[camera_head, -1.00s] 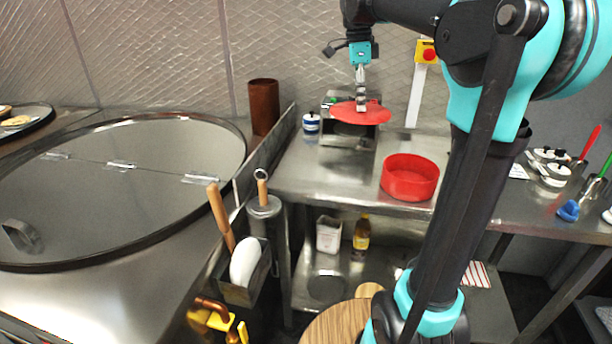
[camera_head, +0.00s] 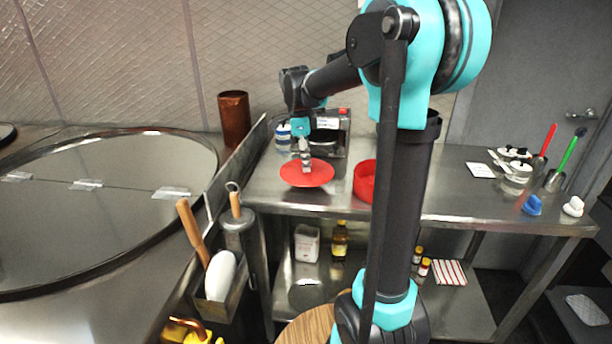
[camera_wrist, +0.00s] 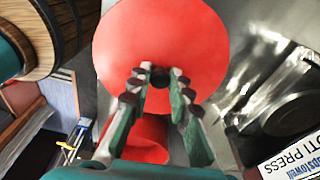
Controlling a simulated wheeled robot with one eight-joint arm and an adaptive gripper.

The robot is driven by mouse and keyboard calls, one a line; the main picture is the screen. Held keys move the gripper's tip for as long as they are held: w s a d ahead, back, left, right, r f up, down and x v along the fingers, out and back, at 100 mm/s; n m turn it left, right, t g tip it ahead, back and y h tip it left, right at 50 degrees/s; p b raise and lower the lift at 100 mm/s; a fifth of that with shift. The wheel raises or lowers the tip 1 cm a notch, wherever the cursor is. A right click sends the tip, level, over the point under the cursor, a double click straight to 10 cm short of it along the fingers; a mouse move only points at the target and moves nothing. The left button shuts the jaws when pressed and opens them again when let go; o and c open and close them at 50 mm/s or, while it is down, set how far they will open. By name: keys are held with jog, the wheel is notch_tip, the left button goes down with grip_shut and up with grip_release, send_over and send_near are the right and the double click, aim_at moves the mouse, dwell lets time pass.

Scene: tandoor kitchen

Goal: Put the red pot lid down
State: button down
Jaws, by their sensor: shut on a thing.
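The red pot lid (camera_head: 307,174) is a flat round disc with a small knob at its centre. My gripper (camera_head: 305,160) is shut on the lid's knob from above. In the wrist view the red lid (camera_wrist: 160,40) fills the upper middle, with the dark knob between the fingertips of my gripper (camera_wrist: 158,76). The lid is roughly level over the left part of the steel table (camera_head: 262,192); whether it touches the table I cannot tell. The red pot (camera_head: 365,180) stands right of the lid, partly hidden by my arm. Part of the red pot (camera_wrist: 150,138) shows below the lid in the wrist view.
A steel press (camera_head: 325,132) stands behind the lid, with a blue-and-white jar (camera_head: 283,138) to its left. A copper cylinder (camera_head: 234,118) stands by the tandoor's round lid (camera_head: 90,215).

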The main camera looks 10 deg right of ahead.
aim_at(306, 175)
jog(key=shift+f, duration=2.45)
jog(key=shift+f, duration=0.1)
jog(key=c, duration=1.4)
grip_release()
notch_tip(306, 175, up, 12)
jog(key=a, duration=0.1)
jog(key=shift+w+a, duration=0.15)
jog(key=shift+a, duration=0.05)
